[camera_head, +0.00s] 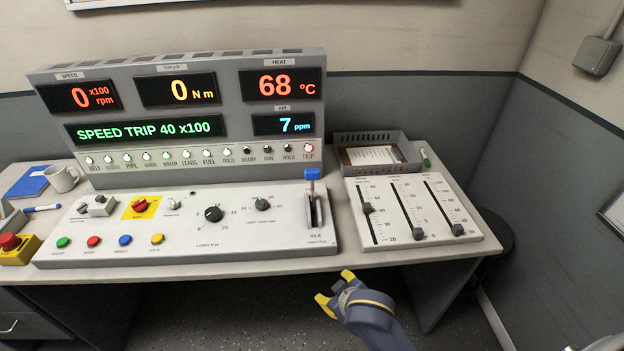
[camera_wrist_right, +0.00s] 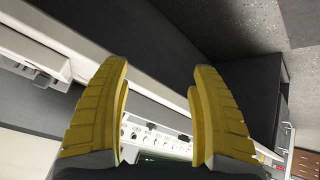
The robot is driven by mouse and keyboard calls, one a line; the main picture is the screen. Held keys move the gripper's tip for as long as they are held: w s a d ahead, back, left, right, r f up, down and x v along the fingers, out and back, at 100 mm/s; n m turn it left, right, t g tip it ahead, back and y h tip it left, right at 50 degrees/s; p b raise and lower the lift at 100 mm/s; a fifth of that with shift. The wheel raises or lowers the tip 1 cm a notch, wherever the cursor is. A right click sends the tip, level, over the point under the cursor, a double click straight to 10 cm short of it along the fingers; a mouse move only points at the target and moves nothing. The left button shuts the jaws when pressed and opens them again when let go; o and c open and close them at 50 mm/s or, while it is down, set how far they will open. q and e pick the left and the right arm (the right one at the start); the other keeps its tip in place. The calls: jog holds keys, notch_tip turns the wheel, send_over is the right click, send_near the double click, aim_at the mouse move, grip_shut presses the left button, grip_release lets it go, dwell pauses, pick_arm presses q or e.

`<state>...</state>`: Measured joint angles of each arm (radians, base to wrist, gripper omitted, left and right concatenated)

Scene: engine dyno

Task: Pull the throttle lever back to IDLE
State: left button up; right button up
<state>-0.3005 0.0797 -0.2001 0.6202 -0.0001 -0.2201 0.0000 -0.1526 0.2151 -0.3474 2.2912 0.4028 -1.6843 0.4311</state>
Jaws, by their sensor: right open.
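The throttle lever (camera_head: 312,190) stands in a slot at the right end of the white control panel (camera_head: 250,228). It has a blue knob (camera_head: 312,174) and looks close to upright. I cannot read which end of its slot is marked IDLE. My right gripper (camera_head: 334,290) is in front of the desk's front edge, below and apart from the lever. It is open and empty, and its two yellow fingers (camera_wrist_right: 160,100) are spread wide in the right wrist view. My left gripper does not show in either view.
A slider box (camera_head: 410,210) stands right of the lever, with a grey tray (camera_head: 375,140) behind it. The display console (camera_head: 190,110) rises behind the panel. A red emergency button (camera_head: 10,241), a mug (camera_head: 62,178) and a blue notebook (camera_head: 30,182) are at the left. Floor in front is clear.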

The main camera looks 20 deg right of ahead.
jog(key=w+a+r+y, duration=0.1)
jog(key=w+a+r, duration=0.2)
jog(key=w+r, duration=0.1)
jog(key=w+a+r+g+y, duration=0.1)
jog(key=w+a+r, duration=0.3)
jog(key=w, duration=0.1)
jog(key=w+a+r+m+y, duration=0.1)
jog(key=w+a+r, duration=0.2)
jog(key=w+r, duration=0.2)
jog(key=shift+w+a+r+g, duration=0.1)
jog(key=shift+w+a+g, duration=0.2)
jog(key=shift+g, duration=0.1)
jog(key=w+d+r+m+g+h, duration=0.1)
jog(key=w+d+r+m+h, duration=0.15)
jog(key=w+r, duration=0.4)
jog(key=m+h, duration=0.2)
jog(key=m, duration=0.2)
send_near(312, 176)
jog(key=shift+g+y, duration=0.25)
jog(key=shift+g, duration=0.15)
jog(key=x, duration=0.4)
jog(key=w+x, duration=0.1)
jog(key=x, duration=0.4)
jog(key=w+d+r+x, duration=0.1)
jog(key=x, duration=0.3)
jog(key=shift+w+f, duration=0.1)
jog(key=shift+f, duration=0.05)
grip_shut()
